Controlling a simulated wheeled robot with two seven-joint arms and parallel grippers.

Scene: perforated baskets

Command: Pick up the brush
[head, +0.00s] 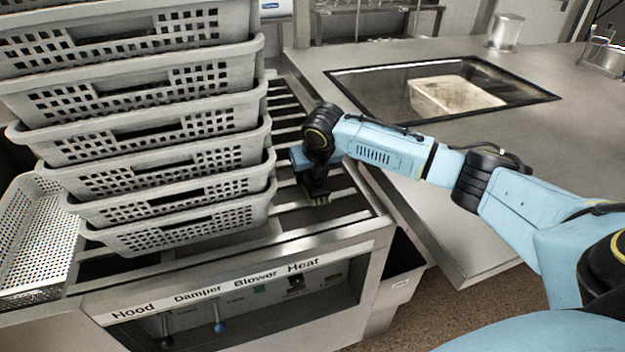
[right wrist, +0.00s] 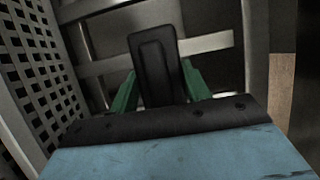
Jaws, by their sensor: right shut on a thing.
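My right gripper (head: 312,178) is low over the slatted metal top, just right of the stacked baskets. In the right wrist view, its green fingers (right wrist: 160,88) stand on either side of a black, rounded block, which appears to be the brush (right wrist: 154,62). The gripper is shut on it. In the head view a small dark shape shows under the gripper at the slats; whether it touches them I cannot tell. My left gripper is not in view.
A tall stack of grey perforated baskets (head: 165,185) stands close to the left of the gripper. A perforated metal tray (head: 38,232) is at far left. A steel counter (head: 540,150) with a sink (head: 525,92) lies right. The front panel (head: 240,282) has knobs.

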